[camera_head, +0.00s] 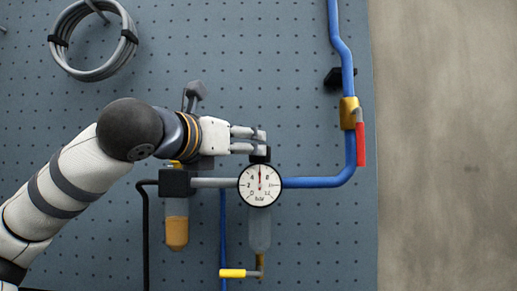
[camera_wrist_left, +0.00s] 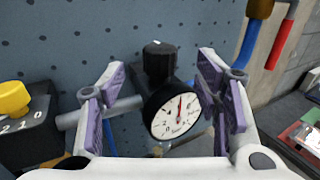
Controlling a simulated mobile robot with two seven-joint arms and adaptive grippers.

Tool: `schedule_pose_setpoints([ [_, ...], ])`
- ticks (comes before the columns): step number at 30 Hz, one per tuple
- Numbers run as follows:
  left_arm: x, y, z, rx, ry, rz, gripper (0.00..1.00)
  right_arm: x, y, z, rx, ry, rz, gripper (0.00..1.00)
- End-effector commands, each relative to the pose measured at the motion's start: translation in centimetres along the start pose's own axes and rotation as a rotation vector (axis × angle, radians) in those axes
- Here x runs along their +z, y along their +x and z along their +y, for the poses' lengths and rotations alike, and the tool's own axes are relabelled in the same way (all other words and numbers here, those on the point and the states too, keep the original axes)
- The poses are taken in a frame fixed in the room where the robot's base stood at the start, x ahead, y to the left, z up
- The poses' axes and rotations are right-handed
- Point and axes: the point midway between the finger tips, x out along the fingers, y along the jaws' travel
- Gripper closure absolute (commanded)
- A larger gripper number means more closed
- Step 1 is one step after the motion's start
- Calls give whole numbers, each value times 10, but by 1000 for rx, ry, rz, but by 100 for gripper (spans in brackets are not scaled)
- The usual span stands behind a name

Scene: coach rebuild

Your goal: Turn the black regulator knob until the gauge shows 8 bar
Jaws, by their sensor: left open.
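The black regulator knob (camera_wrist_left: 158,62) stands above the gauge and shows between my left fingers in the left wrist view. In the head view only part of the knob (camera_head: 260,155) shows at the fingertips. My left gripper (camera_head: 258,142) is open around it; its purple-padded fingers (camera_wrist_left: 161,70) stand apart, with a gap on each side of the knob. The round white gauge (camera_head: 260,185) has its needle pointing about straight up, near mid-scale between 4 and 6; the exact reading is hard to tell. The gauge also shows in the wrist view (camera_wrist_left: 175,113). My right gripper is not in view.
A blue pipe (camera_head: 320,182) runs right from the gauge and up past a red-handled valve (camera_head: 360,145). A yellow knob (camera_wrist_left: 12,98) sits on a black block at left in the wrist view. A yellow lever (camera_head: 232,273) is below. A coiled hose (camera_head: 72,62) hangs upper left.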

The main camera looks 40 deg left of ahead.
Motion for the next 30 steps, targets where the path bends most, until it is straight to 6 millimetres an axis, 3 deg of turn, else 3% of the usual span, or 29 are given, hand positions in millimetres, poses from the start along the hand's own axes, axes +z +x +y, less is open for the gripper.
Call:
schedule_pose_setpoints([
  [3,-2,33,0,0,1,7,43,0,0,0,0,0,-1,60],
  [9,-1,74,-1,0,2,4,43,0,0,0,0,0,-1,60],
  [13,-1,85,0,0,1,2,43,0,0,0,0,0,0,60],
  [21,0,87,0,0,2,0,43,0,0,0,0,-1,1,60],
  [27,-1,87,0,0,1,1,88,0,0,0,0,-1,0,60],
  [30,-1,87,0,0,1,1,92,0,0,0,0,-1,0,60],
])
